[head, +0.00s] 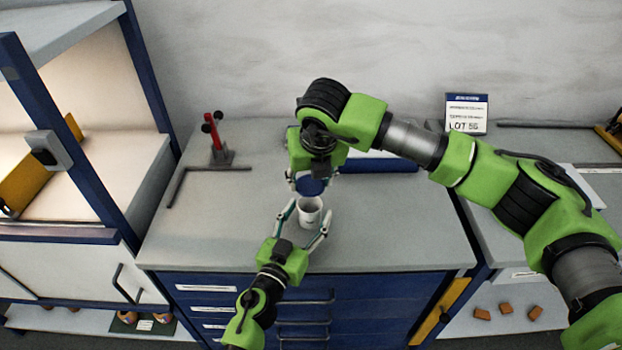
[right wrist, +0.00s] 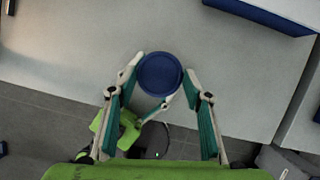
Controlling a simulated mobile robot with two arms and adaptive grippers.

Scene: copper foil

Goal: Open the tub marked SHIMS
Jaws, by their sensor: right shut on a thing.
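A white tub (head: 309,216) with a small dark mark, too small to read, stands on the grey worktop with its top uncovered. My left gripper (head: 309,207) has its fingers on both sides of the tub and appears shut on it. A round blue lid (head: 310,186) is above and behind the tub's rim, apart from it. My right gripper (right wrist: 160,78) is shut on the lid (right wrist: 159,74), one finger on each side. In the right wrist view the lid hides the tub, and a fingertip of my left gripper shows just below.
A blue object (head: 385,165) lies behind my right arm. A LOT sign (head: 466,114) stands at the back right. The front right worktop is clear.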

